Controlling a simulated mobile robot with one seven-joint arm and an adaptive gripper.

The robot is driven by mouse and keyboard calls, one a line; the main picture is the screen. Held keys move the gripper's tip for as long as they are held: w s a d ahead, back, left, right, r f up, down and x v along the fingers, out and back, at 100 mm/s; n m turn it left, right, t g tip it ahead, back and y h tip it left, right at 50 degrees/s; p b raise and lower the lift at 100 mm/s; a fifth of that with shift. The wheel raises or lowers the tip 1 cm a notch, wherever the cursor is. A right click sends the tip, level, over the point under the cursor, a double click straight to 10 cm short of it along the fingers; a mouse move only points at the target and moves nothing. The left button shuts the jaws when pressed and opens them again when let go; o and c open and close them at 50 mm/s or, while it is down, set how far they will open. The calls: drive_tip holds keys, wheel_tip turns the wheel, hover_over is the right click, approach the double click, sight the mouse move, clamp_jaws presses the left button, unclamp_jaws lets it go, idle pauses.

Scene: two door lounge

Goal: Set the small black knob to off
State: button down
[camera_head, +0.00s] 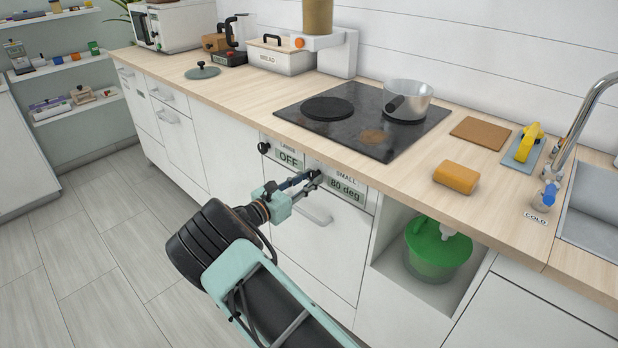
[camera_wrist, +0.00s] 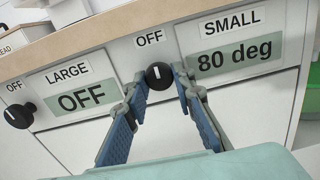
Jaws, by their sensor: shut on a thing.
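The small black knob (camera_wrist: 159,76) sits on the white front panel, left of the SMALL display (camera_wrist: 235,57), which reads 80 deg. A label reading OFF (camera_wrist: 150,38) is above the knob. A short pale mark shows on the knob's face. My gripper (camera_wrist: 160,80) has one finger on each side of the knob and is shut on it. In the head view my gripper (camera_head: 313,180) reaches the panel under the counter edge and mostly hides this knob.
The LARGE knob (camera_head: 264,148) is to the left, by a display (camera_head: 289,158) reading OFF. A drawer handle (camera_head: 313,209) juts out below my gripper. A pot (camera_head: 408,99) stands on the cooktop (camera_head: 350,125) above. A green bucket (camera_head: 433,258) stands in the open niche at right.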

idle(0.4)
drive_tip(key=c, duration=1.7)
unclamp_jaws()
drive_tip(key=shift+s, duration=0.1)
drive_tip(key=v, duration=1.2)
